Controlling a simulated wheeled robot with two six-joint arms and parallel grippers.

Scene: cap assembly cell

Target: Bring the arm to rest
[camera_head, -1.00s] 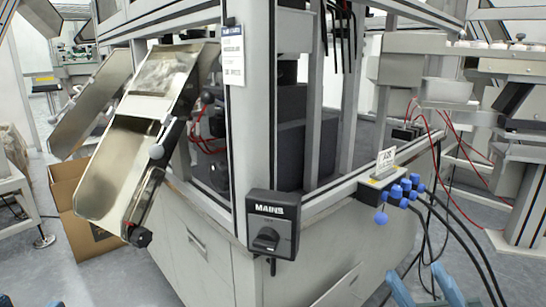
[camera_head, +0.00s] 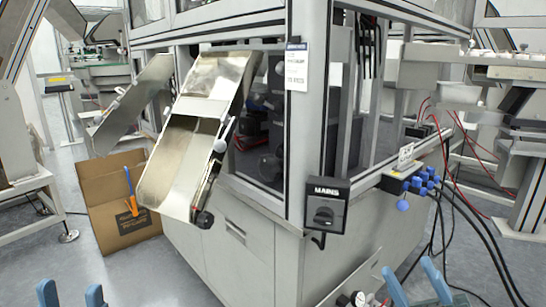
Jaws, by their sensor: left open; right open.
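My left gripper (camera_head: 71,293) shows at the bottom left edge as two blue fingertips set apart, with nothing between them. My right gripper (camera_head: 416,283) shows at the bottom right as two blue fingertips set apart, also empty. Both are in front of the machine cabinet (camera_head: 265,255), low in the picture. The rest of both arms is below the picture's edge and hidden.
A metal chute (camera_head: 180,160) slopes from the machine, with a second chute (camera_head: 133,105) behind it. A cardboard box (camera_head: 105,190) stands on the floor. A MAINS switch box (camera_head: 327,205) and blue air fittings (camera_head: 422,182) stick out from the cabinet. The front left floor is open.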

